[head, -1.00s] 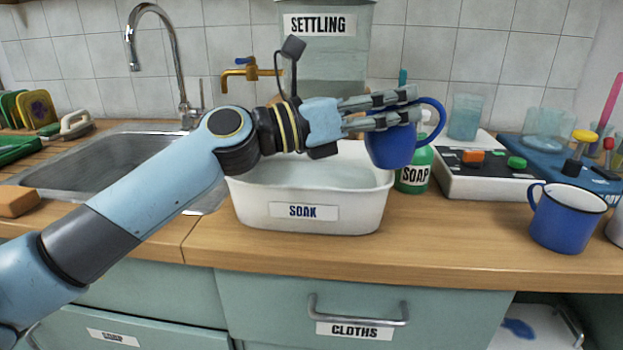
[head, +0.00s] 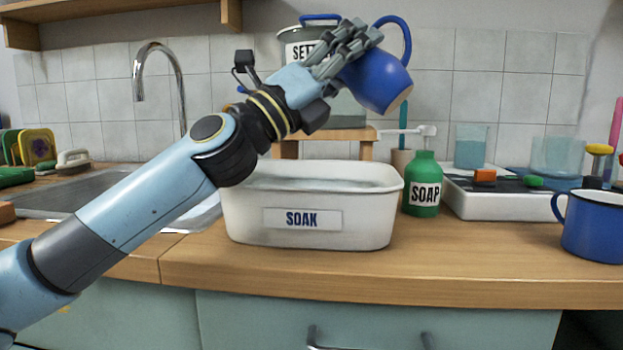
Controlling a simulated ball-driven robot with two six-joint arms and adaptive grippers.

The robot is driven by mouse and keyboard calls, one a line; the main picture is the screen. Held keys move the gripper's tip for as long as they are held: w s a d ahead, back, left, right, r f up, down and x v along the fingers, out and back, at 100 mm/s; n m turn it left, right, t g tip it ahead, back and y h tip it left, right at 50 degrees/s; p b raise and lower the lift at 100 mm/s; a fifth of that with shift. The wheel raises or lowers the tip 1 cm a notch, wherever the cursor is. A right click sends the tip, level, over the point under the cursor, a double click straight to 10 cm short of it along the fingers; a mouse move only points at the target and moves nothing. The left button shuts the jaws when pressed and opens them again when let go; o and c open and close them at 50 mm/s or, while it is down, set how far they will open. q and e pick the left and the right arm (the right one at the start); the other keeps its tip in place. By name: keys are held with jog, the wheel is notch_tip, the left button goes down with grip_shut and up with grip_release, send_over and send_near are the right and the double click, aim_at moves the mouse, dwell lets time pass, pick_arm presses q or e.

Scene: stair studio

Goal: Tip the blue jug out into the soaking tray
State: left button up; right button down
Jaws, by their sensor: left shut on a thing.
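The blue jug (head: 380,82) is held in my left gripper (head: 345,52), high above the right part of the soaking tray. My left gripper is shut on it. The jug is tilted, its handle up and its lower end pointing down and to the right. Its inside and any pouring stream are not visible. The white soaking tray (head: 340,235), labelled SOAK, stands on the counter and holds some liquid. My right gripper is not in view.
A green soap bottle (head: 424,186) stands just right of the tray. A blue enamel mug (head: 594,228) is at the counter's right. A sink (head: 75,195) lies left. The settling container (head: 300,48) stands behind on a wooden stand (head: 290,148). The front counter strip is clear.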

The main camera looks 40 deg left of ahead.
pick_arm(q)
jog(key=shift+a+n+t+y, duration=0.1)
jog(key=shift+n+t+y, duration=0.55)
jog(key=shift+n, duration=0.55)
jog(key=shift+r+n+t+y+b, duration=0.15)
jog(key=shift+n+t+y+b, duration=0.15)
jog(key=shift+n+t+y, duration=0.1)
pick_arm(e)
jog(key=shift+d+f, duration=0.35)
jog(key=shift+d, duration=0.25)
pick_arm(q)
jog(key=shift+a+n+y, duration=0.15)
jog(key=shift+n+y, duration=0.2)
jog(key=shift+n, duration=0.25)
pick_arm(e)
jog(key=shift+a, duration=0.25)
pick_arm(q)
jog(key=shift+a+r+n+t+y, duration=0.1)
jog(key=shift+r+n+t+y, duration=0.05)
jog(key=shift+n+t+y, duration=0.5)
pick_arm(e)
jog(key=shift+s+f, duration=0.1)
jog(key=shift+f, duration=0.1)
pick_arm(q)
jog(key=shift+a+r+n+t+y+b, duration=0.15)
jog(key=shift+n+t+y+b, duration=0.25)
jog(key=shift+n+y, duration=0.8)
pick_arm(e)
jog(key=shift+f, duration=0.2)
